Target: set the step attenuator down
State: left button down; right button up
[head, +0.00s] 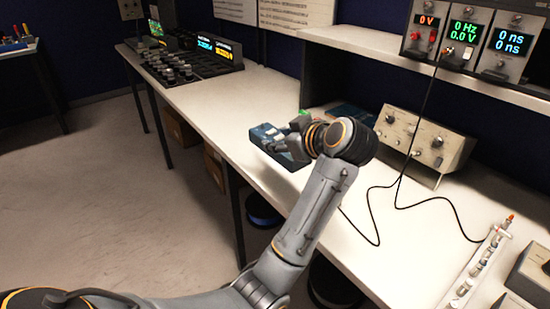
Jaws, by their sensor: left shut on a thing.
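The step attenuator, seen as a small blue box (264,133) with light parts on its top, is in my left gripper (288,142). The gripper is shut on it, and the fingers and wrist hide part of it. The box shows over the white bench top (262,90), near the front edge. I cannot tell whether it touches the bench. My right gripper is not in view.
A beige instrument with knobs (425,137) stands behind my wrist, with a dark flat item (352,115) beside it. A black cable (370,205) loops over the bench. A white strip with fittings (480,262) lies at right. Black mixer-like gear (185,65) stands at the far left end.

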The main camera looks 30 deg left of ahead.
aim_at(269, 134)
pick_arm(q)
jog(key=x, duration=0.3)
jog(key=w+x, duration=0.1)
jog(key=x, duration=0.2)
jog(key=w+x, duration=0.1)
jog(key=x, duration=0.1)
jog(key=shift+w+r, duration=0.1)
jog(key=shift+w, duration=0.05)
jog(key=f, duration=0.1)
jog(key=w+a+f, duration=0.1)
jog(key=f, duration=0.1)
jog(key=w+a+f, duration=0.1)
jog(key=shift+w+a+f, duration=0.25)
jog(key=shift+f, duration=0.1)
jog(key=shift+w+a+f, duration=0.1)
jog(key=shift+f, duration=0.15)
jog(key=f, duration=0.3)
jog(key=shift+w+a+f, duration=0.1)
jog(key=shift+w+a, duration=0.1)
jog(key=shift+a, duration=0.05)
jog(key=shift+f, duration=0.25)
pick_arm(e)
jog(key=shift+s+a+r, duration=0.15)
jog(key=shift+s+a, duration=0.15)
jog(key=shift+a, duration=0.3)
